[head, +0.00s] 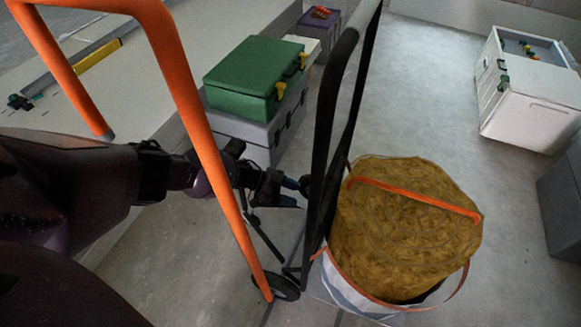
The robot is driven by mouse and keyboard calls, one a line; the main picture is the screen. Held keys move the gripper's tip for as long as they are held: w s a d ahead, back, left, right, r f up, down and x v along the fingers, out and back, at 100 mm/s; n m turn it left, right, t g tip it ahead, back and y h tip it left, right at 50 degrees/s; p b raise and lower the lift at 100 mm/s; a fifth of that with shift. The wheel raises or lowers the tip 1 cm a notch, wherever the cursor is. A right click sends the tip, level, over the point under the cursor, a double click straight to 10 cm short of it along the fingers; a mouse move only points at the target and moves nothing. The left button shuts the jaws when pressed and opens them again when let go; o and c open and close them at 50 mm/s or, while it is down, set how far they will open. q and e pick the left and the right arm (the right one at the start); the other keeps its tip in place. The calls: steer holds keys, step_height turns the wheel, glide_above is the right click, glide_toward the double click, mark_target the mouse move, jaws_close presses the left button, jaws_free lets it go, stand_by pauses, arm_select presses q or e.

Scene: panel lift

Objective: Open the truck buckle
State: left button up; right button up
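A hand truck with an orange handle frame (182,80) and a black upright frame (327,110) stands in front of me. It carries a bag of brown material (405,235) with an orange strap (415,197) across its top. A small dark rounded piece (306,186) sits at the black frame beside the bag; I cannot tell for sure whether it is the buckle. My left gripper (291,193) reaches past the orange frame to just left of this piece. Its fingers look parted, with nothing seen between them. Whether it touches the piece is unclear. My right gripper is not in view.
A green case (256,68) lies on grey cases (262,128) behind my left arm. A long light platform (75,110) runs along the left. A white box (533,100) stands at the far right. The floor between is clear.

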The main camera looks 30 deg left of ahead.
arm_select(q)
steer(key=shift+s+f, duration=0.1)
steer(key=shift+s, duration=0.05)
steer(key=shift+a, duration=0.15)
steer(key=s+a, duration=0.5)
steer(key=a, duration=0.6)
steer(key=shift+s+a+r, duration=0.2)
steer(key=shift+a+r, duration=0.05)
steer(key=shift+r, duration=0.05)
